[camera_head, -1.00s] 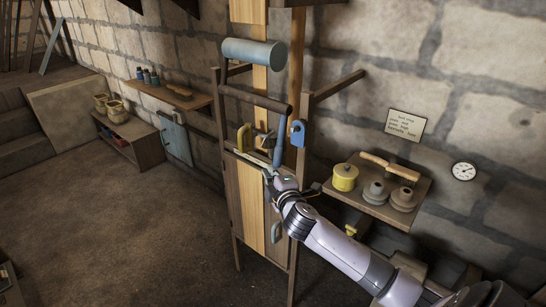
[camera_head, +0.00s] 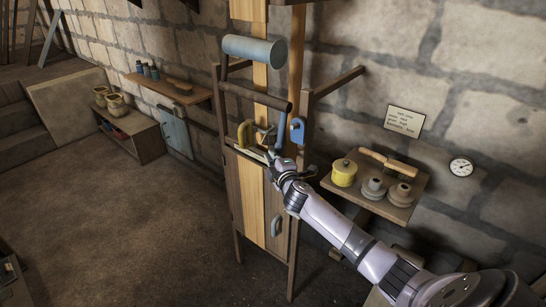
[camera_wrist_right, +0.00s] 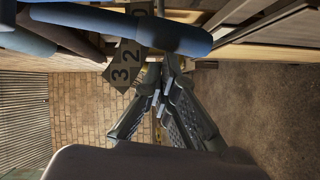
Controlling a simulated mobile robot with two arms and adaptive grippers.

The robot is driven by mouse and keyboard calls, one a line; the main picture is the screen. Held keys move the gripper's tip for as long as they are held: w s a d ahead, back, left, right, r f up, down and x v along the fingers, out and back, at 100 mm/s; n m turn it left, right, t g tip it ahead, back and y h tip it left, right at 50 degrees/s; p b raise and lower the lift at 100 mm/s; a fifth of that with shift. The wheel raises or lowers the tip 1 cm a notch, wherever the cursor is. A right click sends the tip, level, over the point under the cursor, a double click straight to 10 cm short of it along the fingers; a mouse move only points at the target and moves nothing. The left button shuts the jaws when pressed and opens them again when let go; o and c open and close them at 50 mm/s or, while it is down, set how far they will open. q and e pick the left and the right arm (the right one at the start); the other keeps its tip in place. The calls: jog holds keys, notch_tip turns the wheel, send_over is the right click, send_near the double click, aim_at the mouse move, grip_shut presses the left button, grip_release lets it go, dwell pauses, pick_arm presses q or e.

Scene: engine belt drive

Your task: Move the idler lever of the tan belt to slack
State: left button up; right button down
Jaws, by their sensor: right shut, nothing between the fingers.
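The tan belt (camera_head: 262,92) runs vertically through a wooden frame, with a lower tan stretch (camera_head: 252,203) below. A slim blue lever handle (camera_head: 281,130) hangs in front of the frame's middle; it also shows as a blue bar across the top of the right wrist view (camera_wrist_right: 125,27). A yellow handle (camera_head: 243,133) is to its left and a blue piece (camera_head: 298,130) to its right. I cannot tell for sure which is the tan belt's idler lever. My right gripper (camera_head: 271,155) is shut and empty just below the blue handle. My left gripper is out of view.
A number plate (camera_wrist_right: 122,67) is beside the blue bar. A grey-blue roller (camera_head: 254,50) and a dark bar (camera_head: 254,96) cross the frame above. A shelf (camera_head: 409,212) with a yellow pot (camera_head: 344,172) is at right. Open floor (camera_head: 120,225) lies at left.

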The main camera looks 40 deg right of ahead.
aim_at(279, 154)
jog(key=d+b, duration=0.1)
jog(key=b, duration=0.1)
jog(key=d+f+n+t+b, duration=0.1)
jog(key=b, duration=0.2)
jog(key=w+d+n+b, duration=0.1)
jog(key=b, duration=0.2)
jog(key=shift+d+f+t+h, duration=0.3)
jog(key=shift+f+h, duration=0.05)
jog(key=shift+h, duration=0.05)
jog(key=shift+r, duration=0.1)
jog(key=shift+a, duration=0.1)
